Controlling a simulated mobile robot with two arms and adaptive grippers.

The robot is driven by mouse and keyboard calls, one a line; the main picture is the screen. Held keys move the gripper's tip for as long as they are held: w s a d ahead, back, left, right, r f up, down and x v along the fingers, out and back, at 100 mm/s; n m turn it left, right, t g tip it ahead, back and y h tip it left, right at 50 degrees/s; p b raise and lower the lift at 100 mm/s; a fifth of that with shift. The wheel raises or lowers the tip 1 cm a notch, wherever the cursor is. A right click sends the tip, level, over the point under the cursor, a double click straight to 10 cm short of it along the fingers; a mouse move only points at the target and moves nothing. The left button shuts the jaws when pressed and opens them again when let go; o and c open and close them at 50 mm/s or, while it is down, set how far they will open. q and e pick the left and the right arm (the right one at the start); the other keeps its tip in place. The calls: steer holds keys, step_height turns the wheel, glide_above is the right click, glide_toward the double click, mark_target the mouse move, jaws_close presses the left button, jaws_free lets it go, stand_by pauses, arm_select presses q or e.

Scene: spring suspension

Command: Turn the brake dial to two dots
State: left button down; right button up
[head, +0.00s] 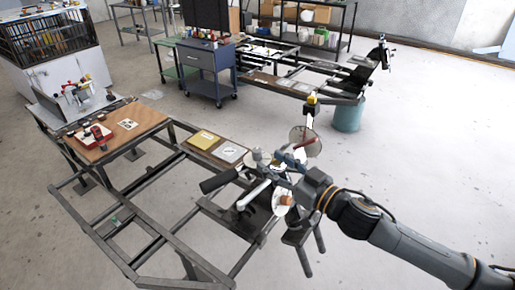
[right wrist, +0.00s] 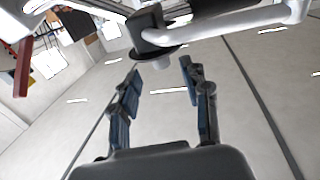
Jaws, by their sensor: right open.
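A metal apparatus with handles (head: 262,192) stands at the end of the long frame in the head view. A pale round plate with an orange-brown knob (head: 284,200) sits low on it; this may be the brake dial, but no dots can be made out. My right gripper (head: 287,160) is at the upper part of the apparatus and partly blends with it. In the right wrist view my right gripper (right wrist: 160,70) is open with nothing between its fingers. A dark cylindrical part (right wrist: 154,32) on a pale bent tube lies just beyond the fingertips. My left gripper is not in view.
A clear round disc with a red part (head: 305,142) stands just behind my right gripper. A wooden board with a red device (head: 97,137) lies on the frame at left. A blue drawer cart (head: 208,68) stands behind. Floor at right is clear.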

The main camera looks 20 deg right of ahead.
mark_target(261, 154)
steer(key=p+x, duration=0.1)
steer(key=x, duration=0.4)
steer(key=shift+r+p, duration=0.1)
steer(key=shift+p, duration=0.25)
steer(key=shift+w+a, duration=0.25)
steer(key=shift+w, duration=0.25)
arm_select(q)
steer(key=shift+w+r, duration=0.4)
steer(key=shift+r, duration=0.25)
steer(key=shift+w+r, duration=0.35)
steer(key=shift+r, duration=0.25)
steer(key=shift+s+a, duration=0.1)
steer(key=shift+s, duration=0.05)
arm_select(e)
jaws_close()
